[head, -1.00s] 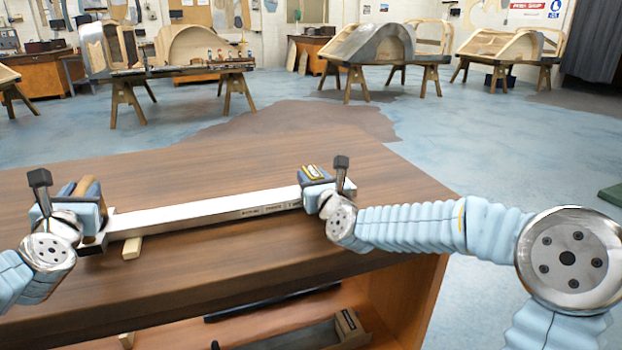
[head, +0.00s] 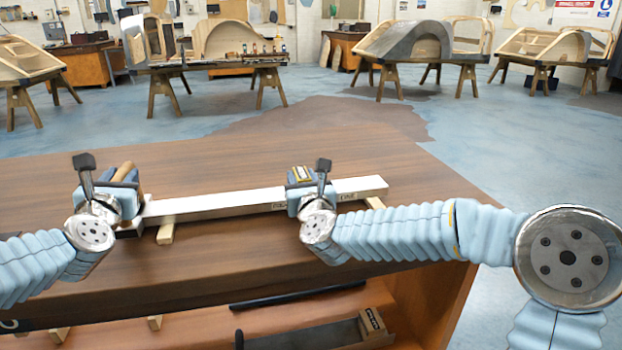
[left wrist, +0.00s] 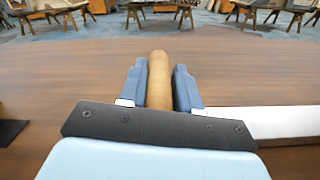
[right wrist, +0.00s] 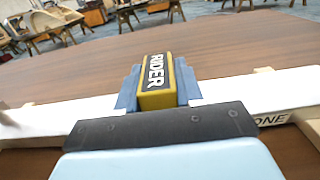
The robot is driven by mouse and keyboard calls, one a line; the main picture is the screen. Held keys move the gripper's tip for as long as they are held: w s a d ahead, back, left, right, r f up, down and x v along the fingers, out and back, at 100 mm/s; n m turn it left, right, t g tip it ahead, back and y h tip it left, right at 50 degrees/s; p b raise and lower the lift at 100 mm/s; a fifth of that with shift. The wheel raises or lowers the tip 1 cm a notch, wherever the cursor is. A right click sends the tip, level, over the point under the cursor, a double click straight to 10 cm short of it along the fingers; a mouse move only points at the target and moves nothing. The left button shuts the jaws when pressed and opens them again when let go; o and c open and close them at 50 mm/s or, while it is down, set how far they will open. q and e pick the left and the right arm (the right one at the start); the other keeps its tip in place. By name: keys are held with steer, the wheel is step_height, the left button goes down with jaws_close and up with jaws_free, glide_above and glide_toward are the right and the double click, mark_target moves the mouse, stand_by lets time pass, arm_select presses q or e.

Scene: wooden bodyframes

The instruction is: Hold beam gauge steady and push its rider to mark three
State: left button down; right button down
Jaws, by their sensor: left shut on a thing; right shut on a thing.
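The beam gauge (head: 225,202) is a long pale bar lying across the wooden table on small blocks. Its upright wooden handle (left wrist: 160,80) is at its left end. My left gripper (head: 120,180) is shut on this handle, with one blue finger on each side. The rider (right wrist: 157,85), a yellow block with a dark top lettered RIDER, sits on the bar. My right gripper (head: 302,182) is shut on it. The mark ONE (head: 348,196) shows on the front face to the right of the rider. Another mark just left of my right gripper is partly hidden and unreadable.
The table top (head: 240,150) is clear behind and in front of the bar. Small wooden blocks (head: 166,231) support the bar. A lower shelf under the table holds a tray (head: 310,337) and a small box. Trestles with wooden bodyframes (head: 425,45) stand far back.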

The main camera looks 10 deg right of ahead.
steer(key=shift+a, duration=0.2)
steer(key=c, duration=0.9)
jaws_free()
steer(key=shift+o, duration=0.5)
steer(key=shift+d, duration=0.1)
steer(key=shift+s, duration=0.1)
steer(key=s, duration=1.2)
